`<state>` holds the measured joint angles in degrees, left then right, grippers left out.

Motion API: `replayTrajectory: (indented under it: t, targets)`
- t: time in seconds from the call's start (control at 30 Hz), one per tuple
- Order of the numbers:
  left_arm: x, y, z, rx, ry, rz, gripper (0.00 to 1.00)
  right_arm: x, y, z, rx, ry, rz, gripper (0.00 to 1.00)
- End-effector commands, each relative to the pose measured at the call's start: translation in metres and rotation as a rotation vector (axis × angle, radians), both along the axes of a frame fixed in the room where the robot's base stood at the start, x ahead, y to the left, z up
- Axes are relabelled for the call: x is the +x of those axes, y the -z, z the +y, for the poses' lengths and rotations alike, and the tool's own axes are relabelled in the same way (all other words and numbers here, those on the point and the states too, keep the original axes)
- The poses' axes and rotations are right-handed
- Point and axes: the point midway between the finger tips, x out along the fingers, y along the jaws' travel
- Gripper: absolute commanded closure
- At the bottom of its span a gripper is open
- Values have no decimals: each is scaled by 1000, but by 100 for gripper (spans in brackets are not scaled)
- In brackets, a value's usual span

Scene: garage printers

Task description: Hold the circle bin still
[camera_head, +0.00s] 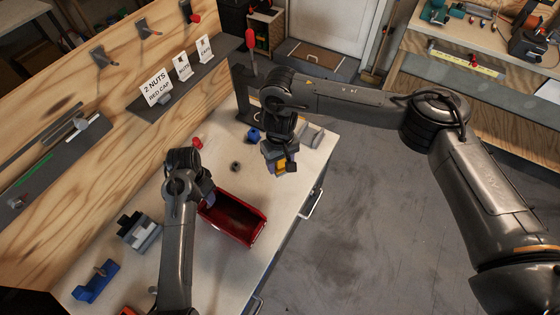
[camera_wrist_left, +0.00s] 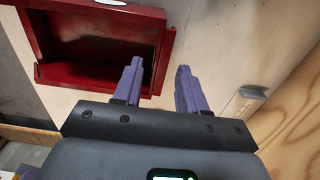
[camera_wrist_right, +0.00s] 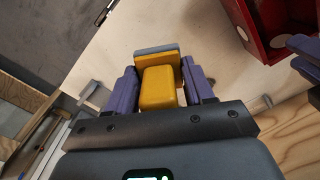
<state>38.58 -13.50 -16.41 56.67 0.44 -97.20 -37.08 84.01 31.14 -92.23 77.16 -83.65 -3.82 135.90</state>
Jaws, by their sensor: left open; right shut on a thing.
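The red bin (camera_head: 259,226) lies on the workbench in the head view, its inside dark and seemingly empty. White circle marks show on it in the right wrist view (camera_wrist_right: 270,50) and left wrist view (camera_wrist_left: 90,72). My left gripper (camera_wrist_left: 158,66) is open at the bin's end, one finger overlapping its rim in the left wrist view; I cannot tell whether it touches. In the head view the left fingers (camera_head: 207,194) are partly hidden by my arm. My right gripper (camera_head: 281,161) is shut on a yellow block with a grey plate (camera_wrist_right: 158,86), over the bench's right side, apart from the bin.
A grey block (camera_head: 140,232) and a blue part (camera_head: 96,281) lie at the bench's near left. A small dark nut (camera_head: 235,166), a red piece (camera_head: 197,143) and a blue piece (camera_head: 253,135) lie behind the bin. Sign cards (camera_head: 156,88) stand on the wall shelf.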

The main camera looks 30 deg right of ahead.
Motion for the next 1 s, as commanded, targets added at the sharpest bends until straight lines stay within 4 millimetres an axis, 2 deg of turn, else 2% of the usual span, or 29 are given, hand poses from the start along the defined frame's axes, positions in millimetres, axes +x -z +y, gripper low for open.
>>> replayTrajectory:
  t: [0.23, 0.63, 0.67, 0.9, 0.93, 1.0]
  targets:
    - [0, 17, 0, 0, 0, 0, 58, 0, 0, 0, 0, 0, 0, 72]
    - [0, 21, 0, 0, -1, 0, 58, 0, 0, 0, 0, 0, 0, 72]
    - [0, 21, 0, 0, -1, 0, 60, 0, 0, 0, 0, 0, 0, 72]
    - [0, 21, 0, 0, -1, 0, 97, 0, 0, 0, 0, 0, 0, 72]
    - [0, 21, 0, 0, -1, 0, 100, 0, 0, 0, 0, 0, 0, 72]
    - [0, 21, 0, 0, 0, 0, 100, 0, 0, 0, 0, 0, 0, 72]
